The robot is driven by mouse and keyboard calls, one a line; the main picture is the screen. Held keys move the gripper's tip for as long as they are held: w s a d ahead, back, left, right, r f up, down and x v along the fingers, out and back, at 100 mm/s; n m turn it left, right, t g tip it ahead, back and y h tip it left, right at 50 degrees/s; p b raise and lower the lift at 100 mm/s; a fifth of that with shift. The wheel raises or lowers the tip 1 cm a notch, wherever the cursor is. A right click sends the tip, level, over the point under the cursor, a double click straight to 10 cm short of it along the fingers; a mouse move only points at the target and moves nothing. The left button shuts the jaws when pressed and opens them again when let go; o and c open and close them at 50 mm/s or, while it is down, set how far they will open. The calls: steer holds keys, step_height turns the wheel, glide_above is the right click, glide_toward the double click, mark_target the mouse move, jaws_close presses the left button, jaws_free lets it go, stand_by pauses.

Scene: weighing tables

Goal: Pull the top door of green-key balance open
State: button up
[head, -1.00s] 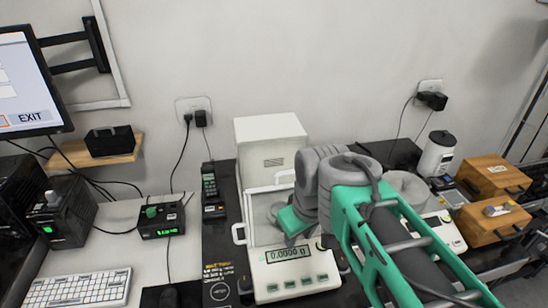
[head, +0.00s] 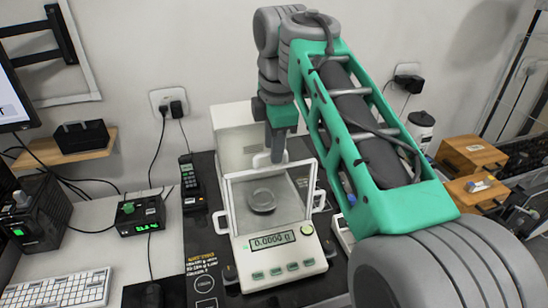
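The green-key balance (head: 285,283) stands below the middle of the head view, a white instrument with a row of green keys and a display reading 0.0000 g. Its framed glass chamber shows a round grey pan (head: 262,200) inside. A small white handle (head: 262,160) shows at the chamber's top rear edge, partly behind my finger. My gripper (head: 276,155) points down at this handle, over the back of the chamber. I cannot tell whether it touches the handle or how far its fingers are apart. The top door's position is unclear from this angle.
The balance's tall white rear housing (head: 232,122) stands behind the gripper. A white side handle (head: 221,222) sticks out at left. A black handset (head: 189,176) and a small green-display box (head: 139,215) lie further left. Wooden boxes (head: 466,155) stand at the right.

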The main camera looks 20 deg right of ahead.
steer(key=shift+f, duration=0.1)
jaws_close()
stand_by(0.3)
stand_by(1.1)
